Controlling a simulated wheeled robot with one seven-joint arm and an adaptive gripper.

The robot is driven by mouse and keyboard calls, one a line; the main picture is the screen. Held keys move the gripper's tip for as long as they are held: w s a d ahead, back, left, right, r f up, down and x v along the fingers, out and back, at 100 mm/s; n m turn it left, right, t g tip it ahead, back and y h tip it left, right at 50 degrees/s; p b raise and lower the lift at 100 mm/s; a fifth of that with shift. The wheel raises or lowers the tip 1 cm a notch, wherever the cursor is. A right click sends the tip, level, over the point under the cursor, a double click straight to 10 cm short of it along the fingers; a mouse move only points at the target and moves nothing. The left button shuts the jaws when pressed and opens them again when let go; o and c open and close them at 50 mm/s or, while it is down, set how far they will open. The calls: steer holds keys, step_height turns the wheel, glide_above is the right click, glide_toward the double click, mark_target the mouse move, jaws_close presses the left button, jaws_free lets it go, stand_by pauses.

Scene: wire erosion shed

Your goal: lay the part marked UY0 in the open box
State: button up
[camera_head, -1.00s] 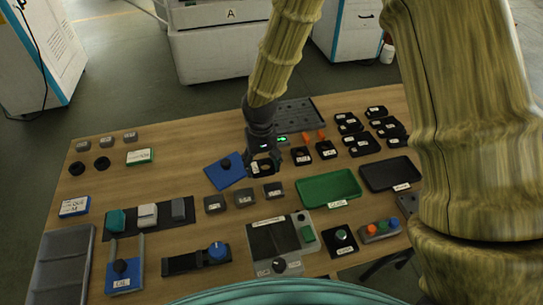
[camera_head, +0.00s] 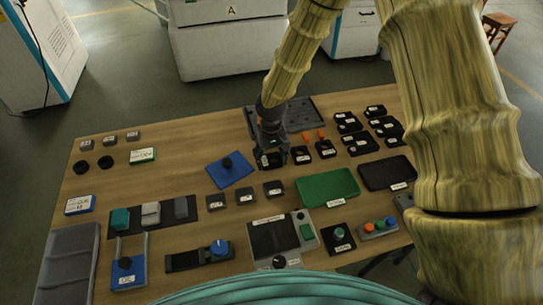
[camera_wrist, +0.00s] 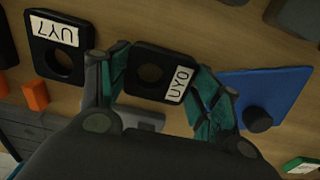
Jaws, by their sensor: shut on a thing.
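The part marked UY0 (camera_wrist: 148,78) is a black square block with a round hole and a white label. It sits between the fingers of my gripper (camera_wrist: 160,80), which is shut on it. In the head view my gripper (camera_head: 270,154) is over the back middle of the table; whether the part is clear of the wood is hard to tell. A similar black part marked UY7 (camera_wrist: 62,52) lies beside it. A green tray (camera_head: 328,187) and a black tray (camera_head: 388,173) lie to the right, both shallow. I cannot tell which container is the open box.
A blue plate with a black knob (camera_head: 230,171) lies just left of my gripper. A grey tray (camera_head: 72,262) is at the front left. Bare wood shows at left centre.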

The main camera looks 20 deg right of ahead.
steer(key=shift+f, duration=0.1)
steer(key=o, duration=1.4)
